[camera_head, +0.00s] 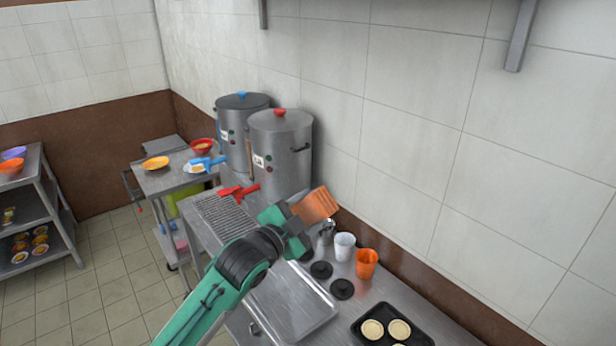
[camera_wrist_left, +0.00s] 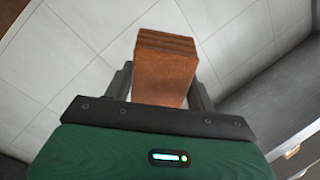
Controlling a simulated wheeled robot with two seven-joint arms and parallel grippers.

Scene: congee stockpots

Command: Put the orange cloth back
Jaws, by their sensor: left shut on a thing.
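The orange cloth (camera_head: 317,205) is a folded stack, held up above the steel counter (camera_head: 375,290) near the wall. My left gripper (camera_head: 296,212) is shut on it. In the left wrist view the cloth (camera_wrist_left: 165,68) stands out from between the two dark fingers of my left gripper (camera_wrist_left: 163,92), with tiled wall behind it. The cloth looks clear of the counter and the pots. My right gripper is not in view.
Two steel stockpots (camera_head: 282,150) (camera_head: 240,120) stand at the back of the counter. A red-handled tool (camera_head: 240,191) lies by a drain grate (camera_head: 228,222). A white cup (camera_head: 344,246), orange cup (camera_head: 366,263), black lids (camera_head: 342,289), steel tray (camera_head: 292,305) and black tray (camera_head: 408,316) crowd the front.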

